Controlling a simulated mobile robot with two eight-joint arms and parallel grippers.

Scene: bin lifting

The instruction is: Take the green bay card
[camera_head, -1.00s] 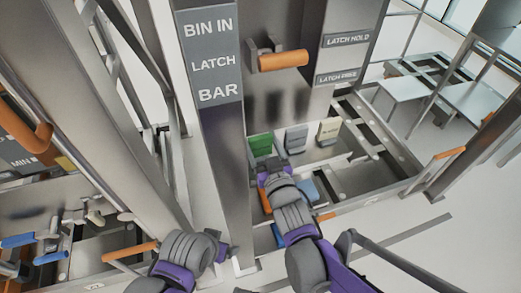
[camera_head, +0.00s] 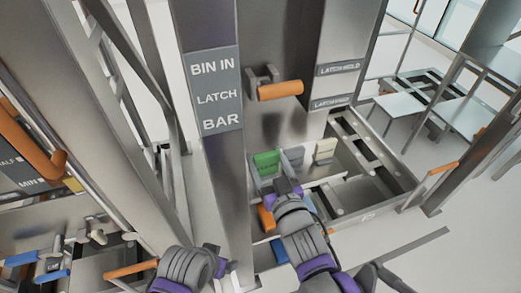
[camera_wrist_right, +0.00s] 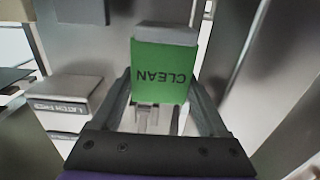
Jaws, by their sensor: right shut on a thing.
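The green bay card (camera_head: 266,163), marked CLEAN, stands at the left end of a row of cards below the latch column in the head view. In the right wrist view the card (camera_wrist_right: 163,70) sits between the finger tips with its lettering upside down. My right gripper (camera_head: 283,186) is shut on it; its finger tips are mostly hidden in the head view. My left gripper (camera_head: 224,264) is low in the head view, beside the foot of the post, away from the card. Its jaws are too unclear to read.
A grey card (camera_head: 293,157) and a beige card (camera_head: 325,149) stand right of the green one. The BIN IN LATCH BAR post (camera_head: 223,170) rises close on the left. An orange handle (camera_head: 280,90) juts out above. Orange and blue items lie near my right arm.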

